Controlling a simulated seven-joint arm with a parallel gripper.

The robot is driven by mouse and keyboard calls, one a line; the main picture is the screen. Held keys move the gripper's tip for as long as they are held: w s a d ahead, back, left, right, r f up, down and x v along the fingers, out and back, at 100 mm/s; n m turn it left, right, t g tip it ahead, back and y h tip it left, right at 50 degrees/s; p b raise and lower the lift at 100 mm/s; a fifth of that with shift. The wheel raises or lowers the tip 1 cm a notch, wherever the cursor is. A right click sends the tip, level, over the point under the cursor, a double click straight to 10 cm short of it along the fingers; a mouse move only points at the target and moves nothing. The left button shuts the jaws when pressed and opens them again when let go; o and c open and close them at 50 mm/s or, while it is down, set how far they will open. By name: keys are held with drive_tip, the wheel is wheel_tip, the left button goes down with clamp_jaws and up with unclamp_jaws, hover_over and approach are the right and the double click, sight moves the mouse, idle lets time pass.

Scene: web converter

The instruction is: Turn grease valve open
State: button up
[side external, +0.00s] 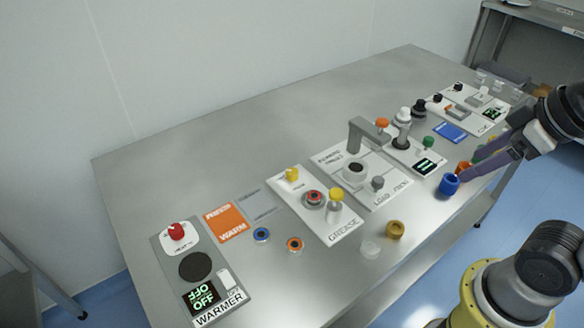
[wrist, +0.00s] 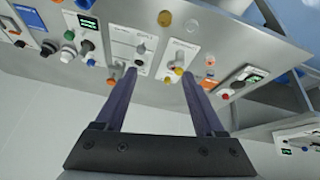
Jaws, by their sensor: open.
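The white GREASE panel (side external: 340,232) lies near the middle of the table. It carries a yellow knob (side external: 292,174) at the back, a red-topped round fitting (side external: 314,197) in the middle and a yellow-capped post (side external: 336,196) in front. Which one is the valve, and how it is set, I cannot tell. My gripper (side external: 468,171) is at the right, over the table's front edge, well away from this panel. In the wrist view my gripper (wrist: 159,72) is open and empty. The GREASE panel (wrist: 178,62) shows small beyond the fingers, inverted.
A panel with a grey arched spout (side external: 368,131) stands just right of the GREASE panel. A blue cup (side external: 449,185) is close to my fingertips. A clear cup (side external: 370,248) and a mustard cup (side external: 395,230) stand near the front edge. The WARMER panel (side external: 220,308) is at left.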

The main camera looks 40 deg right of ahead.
drive_tip(key=w+r+n, duration=0.6)
drive_tip(key=w+r, duration=0.3)
drive_tip(key=w, duration=0.1)
drive_tip(key=n+g, duration=0.6)
drive_tip(key=n, duration=0.1)
hover_over(292, 171)
wheel_tip(292, 171, down, 20)
wheel_tip(292, 171, down, 14)
drive_tip(key=shift+r, duration=0.2)
clamp_jaws()
